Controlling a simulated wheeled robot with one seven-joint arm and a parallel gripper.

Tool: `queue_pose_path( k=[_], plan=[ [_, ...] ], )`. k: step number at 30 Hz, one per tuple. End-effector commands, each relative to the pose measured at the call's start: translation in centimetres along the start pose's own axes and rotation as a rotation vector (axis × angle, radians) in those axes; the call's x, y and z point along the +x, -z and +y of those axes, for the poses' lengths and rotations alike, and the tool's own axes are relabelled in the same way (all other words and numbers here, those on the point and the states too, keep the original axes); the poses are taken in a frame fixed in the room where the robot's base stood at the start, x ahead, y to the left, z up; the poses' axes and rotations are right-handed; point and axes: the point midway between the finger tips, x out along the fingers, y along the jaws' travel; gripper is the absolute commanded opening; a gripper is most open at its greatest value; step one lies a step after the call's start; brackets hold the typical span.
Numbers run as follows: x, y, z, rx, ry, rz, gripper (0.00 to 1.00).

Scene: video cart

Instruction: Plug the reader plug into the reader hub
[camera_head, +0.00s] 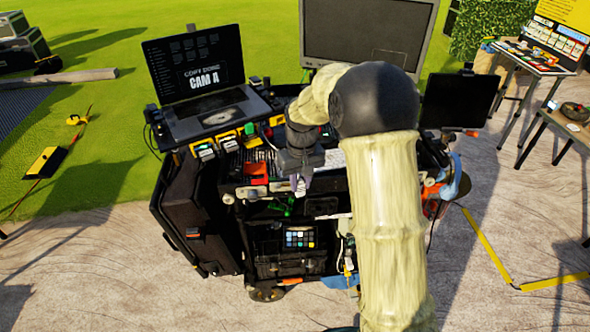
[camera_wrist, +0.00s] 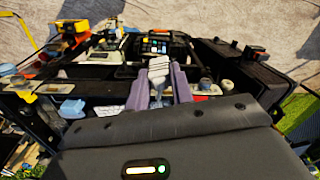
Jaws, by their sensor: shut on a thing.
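My gripper (camera_head: 298,184) is over the front part of the video cart, pointing down. In the wrist view its two purple fingers (camera_wrist: 159,78) are shut on a pale, ribbed piece, which looks like the reader plug (camera_wrist: 159,66). The plug's far end points away from the wrist camera, and I cannot see its tip clearly. I cannot tell for sure which part of the crowded cart is the reader hub. No contact between plug and hub can be made out.
An open laptop (camera_head: 205,72) stands at the cart's left, with small yellow and black boxes (camera_head: 203,150) in front. A red tray (camera_head: 254,172) lies left of my gripper. A large monitor (camera_head: 365,35) stands behind, a smaller screen (camera_head: 460,100) at right. Dark cases hang below.

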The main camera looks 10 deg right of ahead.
Motion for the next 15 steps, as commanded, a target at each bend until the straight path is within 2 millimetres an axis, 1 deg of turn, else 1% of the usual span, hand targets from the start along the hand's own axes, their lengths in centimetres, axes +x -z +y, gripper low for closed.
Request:
queue_pose_path(
  k=[1, 2, 5, 8, 9, 11, 12, 15],
  plan=[
    [1.5, -0.1, 0.4, 0.016, 0.001, -0.006, 0.01],
    [2.2, -0.1, 0.7, 0.025, 0.001, -0.005, 0.01],
    [5.2, -0.3, 1.6, 0.058, 0.002, -0.006, 0.01],
    [8.7, -0.7, 2.7, 0.101, 0.001, -0.007, 0.01],
    [10.3, -0.9, 3.2, 0.121, 0.001, -0.008, 0.01],
    [12.6, -1.4, 3.8, 0.148, 0.0, -0.009, 0.01],
    [14.2, -1.7, 4.3, 0.168, -0.001, -0.008, 0.01],
    [17.7, -2.7, 5.3, 0.214, -0.003, -0.008, 0.01]
  ],
)
